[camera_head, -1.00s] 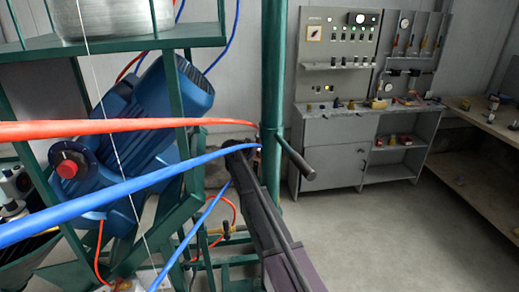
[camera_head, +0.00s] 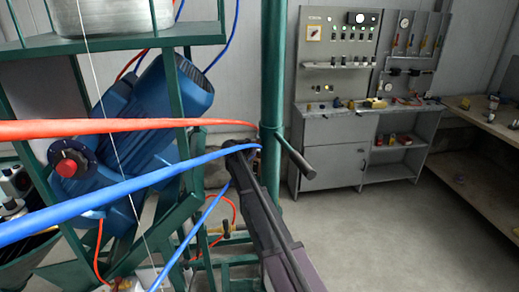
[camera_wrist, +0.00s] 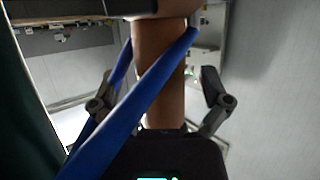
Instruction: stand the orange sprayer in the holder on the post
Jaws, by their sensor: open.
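In the wrist view a brownish-orange cylinder, which looks like part of the sprayer (camera_wrist: 148,50), stands upright in the picture between the fingers of my gripper (camera_wrist: 157,88). The fingers are spread, with a gap on each side of the cylinder. A blue hose (camera_wrist: 135,100) crosses in front of it. In the head view the green post (camera_head: 272,75) stands upright near the middle. A dark rod (camera_head: 296,156) sticks out from it to the lower right. I cannot make out the sprayer or a distinct holder in the head view.
A red hose (camera_head: 110,128) and a blue hose (camera_head: 120,190) run across the left half to the post. A blue motor (camera_head: 130,130) sits in a green frame. A grey control cabinet (camera_head: 335,150) and a workbench (camera_head: 475,185) stand behind. The floor at right is clear.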

